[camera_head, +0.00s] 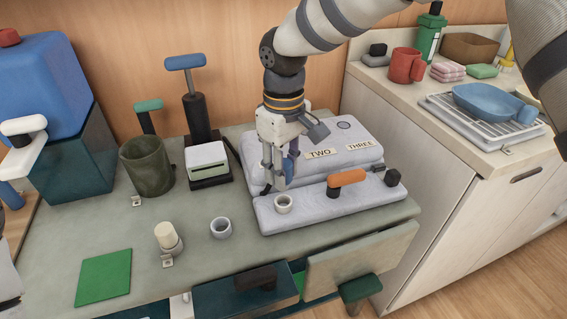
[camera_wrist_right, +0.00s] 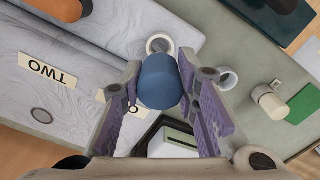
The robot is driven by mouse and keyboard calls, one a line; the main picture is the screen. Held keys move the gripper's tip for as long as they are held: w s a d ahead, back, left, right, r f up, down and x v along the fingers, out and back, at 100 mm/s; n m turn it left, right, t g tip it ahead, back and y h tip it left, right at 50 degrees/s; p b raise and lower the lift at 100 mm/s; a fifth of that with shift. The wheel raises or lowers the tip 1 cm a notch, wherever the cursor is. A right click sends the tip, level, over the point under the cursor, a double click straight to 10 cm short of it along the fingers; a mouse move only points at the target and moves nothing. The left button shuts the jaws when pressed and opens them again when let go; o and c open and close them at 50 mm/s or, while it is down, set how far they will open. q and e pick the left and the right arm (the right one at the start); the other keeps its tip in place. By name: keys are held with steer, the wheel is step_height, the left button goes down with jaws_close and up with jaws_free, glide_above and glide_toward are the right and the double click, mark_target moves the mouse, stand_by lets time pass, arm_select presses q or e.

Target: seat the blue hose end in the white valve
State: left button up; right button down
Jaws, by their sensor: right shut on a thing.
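My right gripper (camera_head: 279,178) points down over the left part of the grey marbled block (camera_head: 350,197). It is shut on a blue cylindrical piece, the blue hose end (camera_wrist_right: 159,82), which shows between its purple-padded fingers in the right wrist view. In the head view, the fingers partly cover it. A white ring-shaped socket (camera_head: 284,203) sits on the block's front ledge, just below and in front of the gripper; it also shows in the wrist view (camera_wrist_right: 161,43). It may be the white valve. The blue piece is apart from it in the head view.
A second white ring (camera_head: 221,227) and a pale capped cylinder (camera_head: 167,237) stand on the counter, left of the block. An orange-handled knob (camera_head: 346,178) rises from the ledge. A white-topped box (camera_head: 206,160) and dark cup (camera_head: 147,165) stand behind. A green mat (camera_head: 104,277) lies front left.

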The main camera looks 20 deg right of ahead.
stand_by(0.6)
steer(key=shift+f, duration=1.7)
steer(key=shift+f, duration=1.4)
stand_by(0.4)
steer(key=c, duration=1.2)
jaws_free()
steer(key=shift+o, duration=0.2)
step_height(320, 180, up, 12)
steer(key=shift+r, duration=0.1)
